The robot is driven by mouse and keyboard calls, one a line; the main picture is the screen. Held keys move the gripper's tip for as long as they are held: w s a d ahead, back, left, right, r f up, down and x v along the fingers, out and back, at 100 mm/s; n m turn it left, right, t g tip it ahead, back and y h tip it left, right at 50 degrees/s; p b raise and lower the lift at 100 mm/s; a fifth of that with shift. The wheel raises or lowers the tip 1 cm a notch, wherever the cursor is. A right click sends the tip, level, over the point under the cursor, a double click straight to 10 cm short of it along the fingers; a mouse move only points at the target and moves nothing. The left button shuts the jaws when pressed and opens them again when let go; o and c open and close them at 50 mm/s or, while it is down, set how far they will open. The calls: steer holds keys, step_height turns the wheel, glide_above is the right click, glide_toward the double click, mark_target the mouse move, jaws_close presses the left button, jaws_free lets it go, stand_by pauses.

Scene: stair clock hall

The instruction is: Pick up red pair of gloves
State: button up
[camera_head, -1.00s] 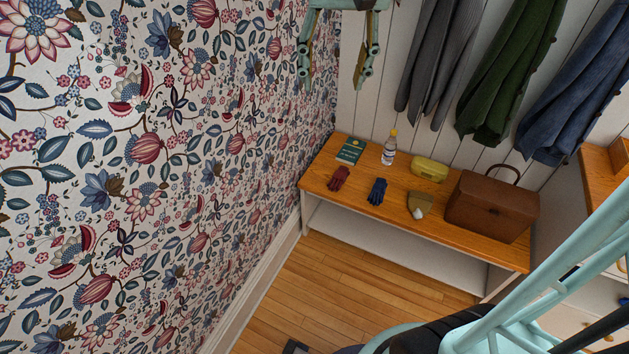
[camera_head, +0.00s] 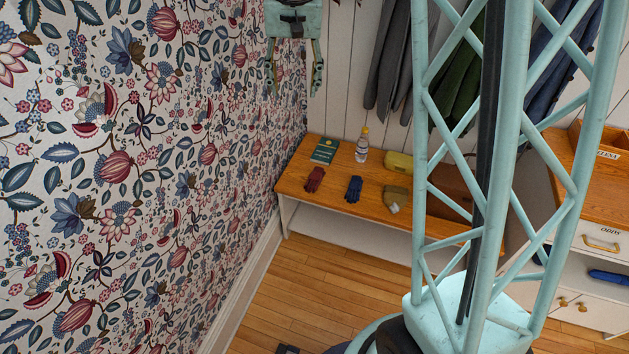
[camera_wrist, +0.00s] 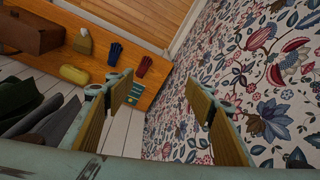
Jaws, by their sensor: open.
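The red pair of gloves (camera_head: 314,178) lies on the left part of a wooden bench (camera_head: 290,188), near the wallpapered wall. In the wrist view the red gloves (camera_wrist: 145,66) lie beyond the fingers, right of the blue gloves (camera_wrist: 115,53). The blue gloves (camera_head: 353,188) lie just right of the red pair in the head view, apart from it. My gripper (camera_head: 296,92) is open and empty, high above the bench at the top of the head view. Its fingers (camera_wrist: 160,108) spread wide in the wrist view.
Behind the gloves are a green book (camera_head: 325,150) and a clear bottle (camera_head: 362,146). A yellow case (camera_head: 398,162) and a tan item with white (camera_head: 396,197) stand to the right. Hanging coats (camera_head: 388,60) are behind. The patterned wall (camera_head: 150,180) bounds the left.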

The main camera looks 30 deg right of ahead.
steer(key=w+d+f+m, duration=0.1)
steer(key=w+d+f, duration=0.3)
steer(key=w+f, duration=0.4)
steer(key=m+g+p, duration=0.2)
steer(key=m+p, duration=0.1)
steer(key=m, duration=0.1)
glide_above(315, 177)
step_height(315, 177, down, 36)
steer(key=shift+a+f, duration=0.2)
steer(key=shift+f+b, duration=0.9)
steer(key=shift+f, duration=3.4)
steer(key=shift+s+f+b, duration=0.1)
steer(key=shift+f+b, duration=0.55)
steer(key=shift+f, duration=1.95)
